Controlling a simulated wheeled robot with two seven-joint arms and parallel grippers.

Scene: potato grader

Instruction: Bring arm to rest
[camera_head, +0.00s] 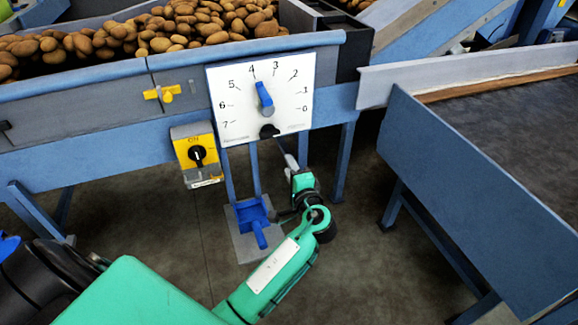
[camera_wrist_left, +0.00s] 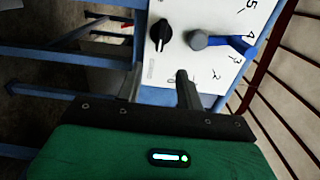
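My left gripper (camera_head: 288,160) is low in front of the white dial panel (camera_head: 228,78), just below its bottom edge, seen small and partly hidden by its own wrist. In the left wrist view its two fingers (camera_wrist_left: 158,88) stand apart with nothing between them. The panel's blue lever (camera_head: 264,96) points close to the 4; it also shows in the left wrist view (camera_wrist_left: 235,45). A black knob (camera_head: 268,131) sits at the panel's bottom edge and is ahead of the fingers in the left wrist view (camera_wrist_left: 160,33). My right gripper is not in view.
A yellow switch box (camera_head: 184,152) with a black knob hangs left of the panel. A blue-framed conveyor (camera_head: 60,135) carries potatoes (camera_head: 180,25) behind. A blue-sided table (camera_head: 470,185) stands at the right. Grey floor (camera_head: 370,260) is free between.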

